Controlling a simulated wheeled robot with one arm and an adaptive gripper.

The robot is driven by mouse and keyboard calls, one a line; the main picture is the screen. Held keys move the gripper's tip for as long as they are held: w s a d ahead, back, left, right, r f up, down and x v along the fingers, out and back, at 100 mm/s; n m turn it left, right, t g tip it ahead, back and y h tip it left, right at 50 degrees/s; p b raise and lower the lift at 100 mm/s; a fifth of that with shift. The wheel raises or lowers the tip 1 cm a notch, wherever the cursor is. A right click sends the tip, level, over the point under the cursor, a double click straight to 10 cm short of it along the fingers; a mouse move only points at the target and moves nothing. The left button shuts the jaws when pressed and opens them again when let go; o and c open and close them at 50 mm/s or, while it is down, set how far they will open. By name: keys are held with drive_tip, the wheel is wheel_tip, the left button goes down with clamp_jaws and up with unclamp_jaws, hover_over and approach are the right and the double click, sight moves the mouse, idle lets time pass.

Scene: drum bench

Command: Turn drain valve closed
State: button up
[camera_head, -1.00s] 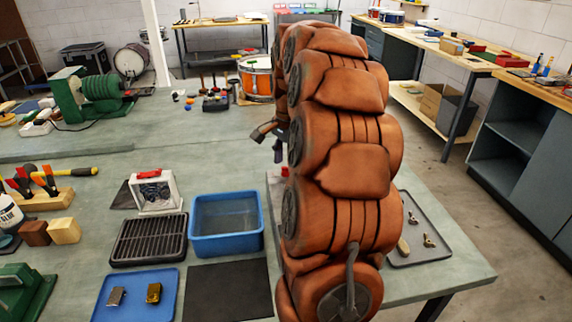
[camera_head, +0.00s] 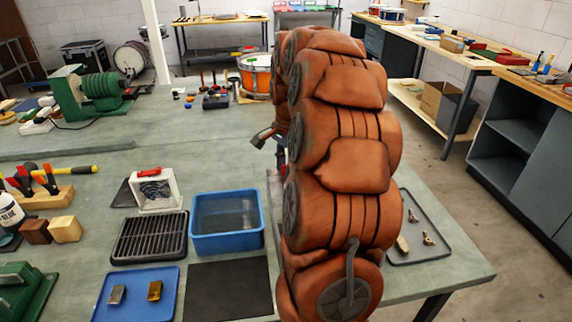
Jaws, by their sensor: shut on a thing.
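My orange arm rises through the middle of the view and covers most of my gripper. A dark metal end, seemingly part of my gripper (camera_head: 263,137), sticks out left of the arm over the bench. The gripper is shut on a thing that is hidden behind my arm. I cannot make out the drain valve clearly. A small bit of red shows at the arm's left edge, too little to name.
On the bench (camera_head: 80,226) are a blue tub (camera_head: 194,224), a black rack (camera_head: 150,238), a white frame with a red top (camera_head: 157,190) and a blue tray (camera_head: 170,308) with two small metal pieces. A grey tray (camera_head: 411,201) lies right of my arm. An orange drum (camera_head: 256,77) stands behind.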

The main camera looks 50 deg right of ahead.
clamp_jaws()
drive_tip(key=n+b, duration=0.1)
drive_tip(key=n, duration=0.1)
drive_tip(key=shift+f+n+b, duration=0.15)
drive_tip(key=shift+n+b, duration=0.15)
drive_tip(key=shift+b, duration=0.1)
drive_tip(key=n+b, duration=0.1)
drive_tip(key=n, duration=0.4)
drive_tip(key=shift+n+b, duration=0.3)
drive_tip(key=shift+b, duration=0.05)
drive_tip(key=n, duration=0.4)
drive_tip(key=shift+y, duration=0.3)
drive_tip(key=shift+d+n+g, duration=0.1)
drive_tip(key=shift+n+g, duration=0.2)
drive_tip(key=shift+n, duration=2.4)
